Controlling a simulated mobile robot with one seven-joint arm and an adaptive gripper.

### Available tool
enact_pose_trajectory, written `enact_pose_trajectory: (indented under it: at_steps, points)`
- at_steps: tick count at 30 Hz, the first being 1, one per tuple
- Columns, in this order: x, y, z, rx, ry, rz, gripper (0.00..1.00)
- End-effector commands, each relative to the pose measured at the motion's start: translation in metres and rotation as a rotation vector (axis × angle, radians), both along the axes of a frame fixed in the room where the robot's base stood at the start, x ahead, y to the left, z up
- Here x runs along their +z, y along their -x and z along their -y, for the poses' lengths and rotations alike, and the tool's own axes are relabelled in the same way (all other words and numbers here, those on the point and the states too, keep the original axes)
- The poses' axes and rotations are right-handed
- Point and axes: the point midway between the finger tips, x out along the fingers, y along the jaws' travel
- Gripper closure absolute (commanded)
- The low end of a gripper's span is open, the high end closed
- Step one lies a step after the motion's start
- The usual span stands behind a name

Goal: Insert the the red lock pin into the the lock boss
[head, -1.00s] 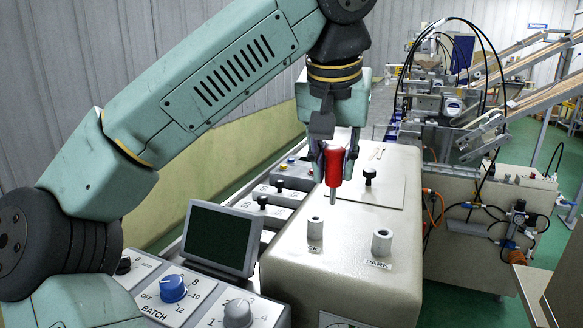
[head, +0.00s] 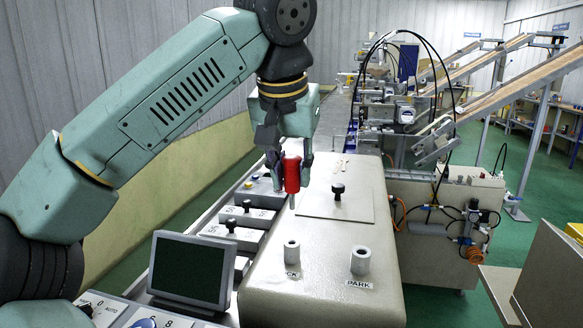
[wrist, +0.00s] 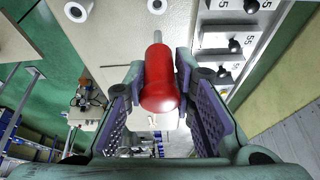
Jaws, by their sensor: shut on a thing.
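The red lock pin (head: 292,176) has a red handle and a thin grey metal shank pointing down. My gripper (head: 289,170) is shut on its red handle and holds it above the beige box. In the wrist view the red handle (wrist: 159,80) is between the two finger pads of my gripper (wrist: 160,85), with the shank pointing toward the top. The lock boss (head: 291,253) is a short grey cylinder with an open hole, its label partly hidden. The pin's tip is apart from it, above and behind it in the head view. The boss also shows at the wrist view's top edge (wrist: 157,5).
A similar park boss (head: 360,260), labelled PARK, stands right of the lock boss. A black knob (head: 338,190) rises from a plate behind. A dark screen (head: 191,270) and switch panels (head: 238,231) lie to the left. The box top around the bosses is clear.

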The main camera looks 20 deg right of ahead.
Motion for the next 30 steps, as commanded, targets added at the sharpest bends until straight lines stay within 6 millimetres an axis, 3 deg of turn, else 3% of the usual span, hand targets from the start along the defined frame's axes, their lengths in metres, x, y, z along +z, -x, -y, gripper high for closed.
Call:
enact_pose_trajectory:
  at_steps: [30]
  points:
    - [-0.052, 0.000, 0.000, 0.001, 0.000, 0.000, 1.00]
